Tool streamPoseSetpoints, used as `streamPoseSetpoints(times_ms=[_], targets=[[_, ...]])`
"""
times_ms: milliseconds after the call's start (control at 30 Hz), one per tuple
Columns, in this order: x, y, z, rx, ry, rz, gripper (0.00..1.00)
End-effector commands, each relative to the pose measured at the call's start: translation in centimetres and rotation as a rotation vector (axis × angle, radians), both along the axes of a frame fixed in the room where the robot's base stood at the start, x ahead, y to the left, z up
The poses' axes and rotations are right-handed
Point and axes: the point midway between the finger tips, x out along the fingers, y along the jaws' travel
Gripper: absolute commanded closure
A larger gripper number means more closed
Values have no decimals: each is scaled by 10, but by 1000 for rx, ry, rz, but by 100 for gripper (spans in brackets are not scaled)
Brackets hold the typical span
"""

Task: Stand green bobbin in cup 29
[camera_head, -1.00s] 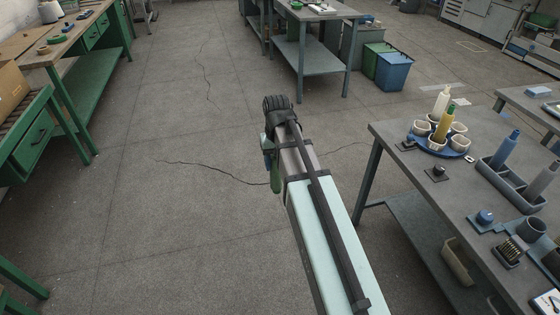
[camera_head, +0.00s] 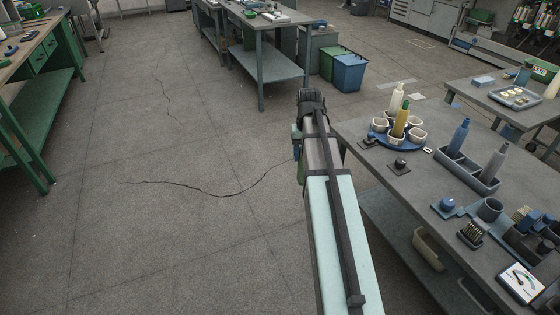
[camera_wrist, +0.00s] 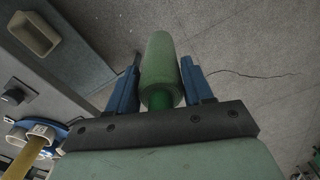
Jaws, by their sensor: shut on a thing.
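The green bobbin (camera_wrist: 160,62) is between the blue fingers of my gripper (camera_wrist: 160,82) in the wrist view, gripped and pointing away from the palm. In the head view my arm hides most of the gripper and bobbin. A round blue holder (camera_head: 402,143) with several white cups stands near the corner of the right bench. A yellow bobbin (camera_head: 401,119) and a cream bobbin (camera_head: 397,96) stand in it. The holder also shows at lower left in the wrist view (camera_wrist: 61,133). I cannot read which cup is 29. My gripper is left of the bench, over the floor.
The grey bench (camera_head: 376,176) bears a grey tray (camera_head: 466,171) with blue and grey bobbins, and small dark fixtures. A beige bin (camera_head: 428,248) sits on its lower shelf. Open floor (camera_head: 200,240) lies to the left. Green and blue bins (camera_head: 350,72) stand beyond.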

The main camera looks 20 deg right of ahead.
Motion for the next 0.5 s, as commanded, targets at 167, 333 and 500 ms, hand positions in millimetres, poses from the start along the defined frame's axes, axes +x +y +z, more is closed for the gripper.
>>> streamPoseSetpoints(times_ms=[167,333,500], targets=[[-1,-64,8,0,-1,-90,76],[-5,-124,17,0,0,-171,76],[-11,-190,28,-1,-1,-254,76]])
